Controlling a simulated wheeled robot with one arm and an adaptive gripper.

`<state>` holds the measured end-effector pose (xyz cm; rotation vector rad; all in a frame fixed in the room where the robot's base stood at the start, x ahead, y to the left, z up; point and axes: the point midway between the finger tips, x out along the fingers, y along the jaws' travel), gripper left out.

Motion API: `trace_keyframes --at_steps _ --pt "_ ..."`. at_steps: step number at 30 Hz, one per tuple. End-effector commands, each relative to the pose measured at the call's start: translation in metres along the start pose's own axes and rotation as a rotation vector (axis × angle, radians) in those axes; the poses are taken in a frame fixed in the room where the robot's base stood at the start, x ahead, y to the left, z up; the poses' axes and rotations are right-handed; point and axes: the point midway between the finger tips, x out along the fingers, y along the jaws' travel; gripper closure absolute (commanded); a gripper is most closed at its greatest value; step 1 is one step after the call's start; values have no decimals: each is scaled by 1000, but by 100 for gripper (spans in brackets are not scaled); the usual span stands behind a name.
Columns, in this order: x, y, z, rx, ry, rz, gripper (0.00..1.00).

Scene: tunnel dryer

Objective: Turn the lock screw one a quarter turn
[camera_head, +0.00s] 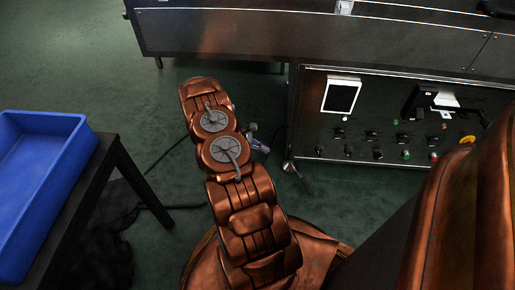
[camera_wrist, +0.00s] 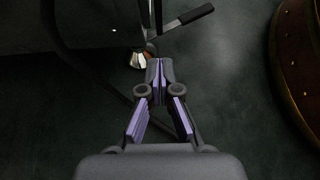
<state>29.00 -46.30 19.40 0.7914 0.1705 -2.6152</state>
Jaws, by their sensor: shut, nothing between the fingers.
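My gripper (camera_wrist: 160,70) is shut and empty in the wrist view, its purple-padded fingers meeting at the tips. In the head view my gripper (camera_head: 260,146) is small and partly hidden behind my arm, left of the control cabinet. Just beyond the fingertips in the wrist view is a metal lever with a black grip (camera_wrist: 190,18); beside it is a shiny cone-shaped metal piece (camera_wrist: 137,60). The fingertips look apart from both, though depth is hard to judge. The lever also shows in the head view (camera_head: 301,179) at the cabinet's lower left. No part is clearly identifiable as lock screw one.
The dark control cabinet (camera_head: 375,172) carries a white-framed screen (camera_head: 341,95) and several knobs and buttons. A long metal machine body (camera_head: 240,35) spans the back. A blue bin (camera_head: 75,122) stands on a dark table at left. Green floor is open at upper left.

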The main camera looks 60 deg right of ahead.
Motion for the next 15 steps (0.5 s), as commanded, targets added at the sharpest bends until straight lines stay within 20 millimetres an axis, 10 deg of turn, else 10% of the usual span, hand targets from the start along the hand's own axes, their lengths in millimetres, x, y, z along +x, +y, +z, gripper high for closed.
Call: trace_keyframes --at_steps 15 --pt "71 0 15 2 0 -2 100"
